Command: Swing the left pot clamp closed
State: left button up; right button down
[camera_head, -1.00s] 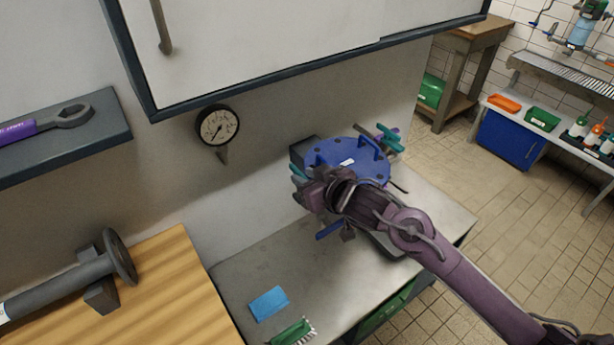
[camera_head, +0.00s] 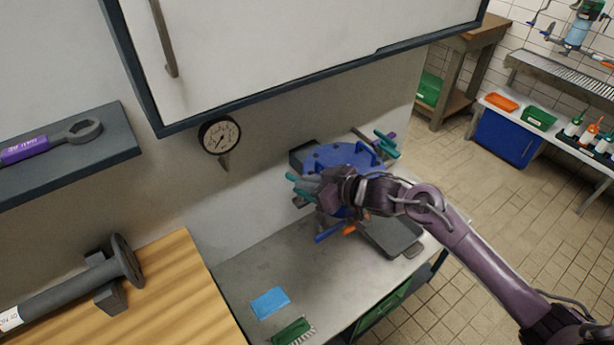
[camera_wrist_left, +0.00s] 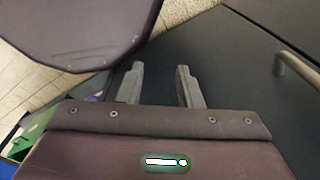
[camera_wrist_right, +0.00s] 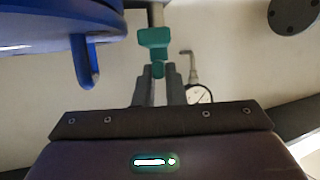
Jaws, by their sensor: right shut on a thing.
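The blue pot lid (camera_head: 345,155) is on the metal bench against the wall, partly hidden by my right arm. The left pot clamp (camera_head: 300,186) has teal parts at the pot's left side. In the right wrist view its teal end (camera_wrist_right: 155,38) is at my fingertips. My right gripper (camera_head: 318,191) is shut on the clamp; its fingers (camera_wrist_right: 158,80) are close together there. The blue pot (camera_wrist_right: 60,22) is at upper left in that view. Another teal clamp (camera_head: 387,144) is at the pot's right. My left gripper (camera_wrist_left: 160,75) is open and empty.
A gauge (camera_head: 219,136) hangs on the wall left of the pot. A white cabinet (camera_head: 290,45) overhangs the bench. A dark tray (camera_head: 395,236), a blue cloth (camera_head: 269,303) and a green brush (camera_head: 291,332) lie on the bench.

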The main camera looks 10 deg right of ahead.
jog(key=shift+w+d+n+g+y, duration=0.25)
jog(key=shift+n+g+y, duration=0.35)
jog(key=shift+n, duration=0.1)
jog(key=shift+w+n+g+y+b, duration=0.1)
jog(key=shift+n+g+y+b, duration=0.65)
jog(key=shift+n+g, duration=0.3)
jog(key=c, duration=1.5)
grip_release()
jog(key=shift+d, duration=0.15)
jog(key=b+v, duration=0.2)
jog(key=v, duration=0.5)
jog(key=shift+d, duration=0.3)
